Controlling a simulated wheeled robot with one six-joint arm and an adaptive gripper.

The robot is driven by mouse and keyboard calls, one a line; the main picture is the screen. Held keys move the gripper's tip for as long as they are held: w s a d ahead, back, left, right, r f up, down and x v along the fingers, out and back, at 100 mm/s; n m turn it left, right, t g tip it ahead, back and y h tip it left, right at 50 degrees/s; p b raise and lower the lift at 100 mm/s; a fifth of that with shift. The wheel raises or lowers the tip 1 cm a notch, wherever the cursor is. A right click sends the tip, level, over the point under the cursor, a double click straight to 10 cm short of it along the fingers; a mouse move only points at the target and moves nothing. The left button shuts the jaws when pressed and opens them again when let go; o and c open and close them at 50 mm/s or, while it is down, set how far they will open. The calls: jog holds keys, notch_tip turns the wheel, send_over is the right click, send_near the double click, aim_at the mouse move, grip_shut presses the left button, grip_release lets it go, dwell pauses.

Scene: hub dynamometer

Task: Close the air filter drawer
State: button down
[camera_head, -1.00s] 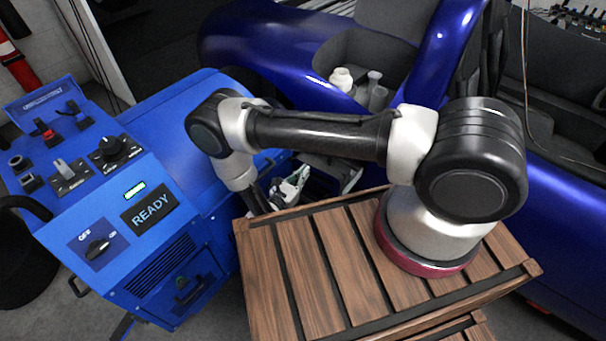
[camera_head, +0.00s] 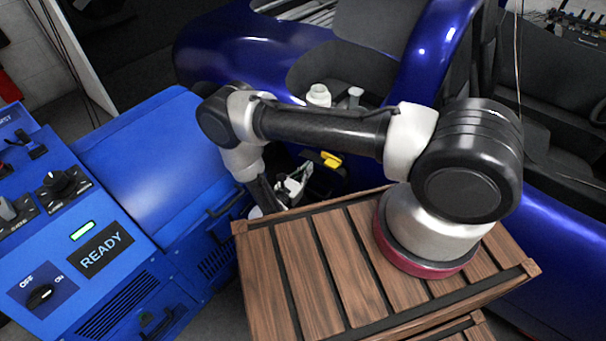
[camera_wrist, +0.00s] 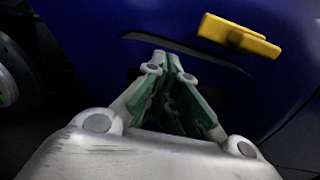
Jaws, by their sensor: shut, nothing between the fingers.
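My gripper (camera_head: 292,187) is shut and empty, hanging past the far left corner of the wooden-slatted top. In the wrist view its green-lined fingertips (camera_wrist: 167,60) meet in front of a dark blue surface, apart from the yellow piece. The blue machine stands at the left. Its front has a louvred panel with a dark handle (camera_head: 163,322) at the bottom, cut by the picture edge. A second dark handle (camera_head: 222,224) is on the blue housing to its right, above more louvres. I cannot tell which of these is the air filter drawer, or whether it is open.
The slatted wooden top (camera_head: 300,270) lies under my arm's base. The blue car (camera_head: 230,50) fills the back and right. A yellow piece (camera_head: 325,158) shows beside my gripper, also in the wrist view (camera_wrist: 240,36). A READY display (camera_head: 101,250) is on the console.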

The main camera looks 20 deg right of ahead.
jog(key=shift+x, duration=2.15)
jog(key=shift+s+d+r, duration=0.1)
jog(key=v, duration=1.4)
jog(key=shift+s, duration=0.2)
